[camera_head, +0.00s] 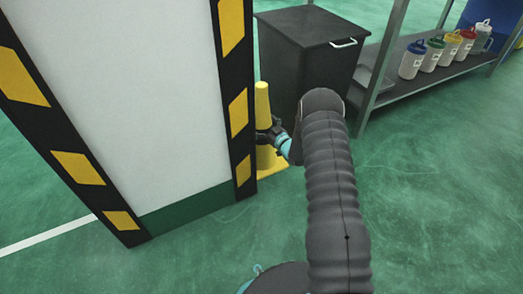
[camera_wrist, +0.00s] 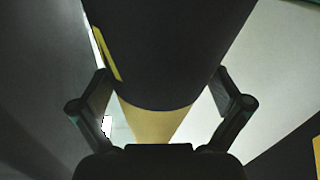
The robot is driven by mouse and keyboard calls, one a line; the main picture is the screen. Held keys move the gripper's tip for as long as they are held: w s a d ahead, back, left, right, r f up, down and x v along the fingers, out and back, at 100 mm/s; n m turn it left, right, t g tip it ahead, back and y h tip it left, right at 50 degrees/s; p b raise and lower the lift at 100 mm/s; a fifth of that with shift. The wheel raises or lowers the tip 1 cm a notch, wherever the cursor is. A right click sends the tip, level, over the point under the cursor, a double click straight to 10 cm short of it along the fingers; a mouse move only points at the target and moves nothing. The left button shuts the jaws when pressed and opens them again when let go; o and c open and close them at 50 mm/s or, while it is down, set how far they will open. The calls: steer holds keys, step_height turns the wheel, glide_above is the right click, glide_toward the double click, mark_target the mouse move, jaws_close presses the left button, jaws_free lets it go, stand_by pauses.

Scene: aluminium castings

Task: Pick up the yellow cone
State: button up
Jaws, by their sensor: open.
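The yellow cone (camera_head: 262,97) stands upright on the green floor in the head view, close beside the right edge of a striped pillar. Its yellow base shows below my gripper (camera_head: 268,132), which is at about the cone's mid-height. In the wrist view the cone (camera_wrist: 155,124) fills the middle, with a broad dark part and a yellow part. The fingers of my gripper (camera_wrist: 162,88) are open, one on each side of the cone. I cannot tell whether either finger touches it.
The white pillar (camera_head: 135,110) with black and yellow edges is just left of the cone. A dark lidded bin (camera_head: 308,65) stands behind it. A metal shelf (camera_head: 440,72) with several coloured-lid containers is at the upper right. The floor at right is clear.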

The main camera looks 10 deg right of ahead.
steer(key=shift+w+a, duration=0.15)
steer(key=shift+w, duration=0.15)
steer(key=c, duration=1.3)
steer(key=shift+r, duration=0.15)
steer(key=shift+c, duration=0.7)
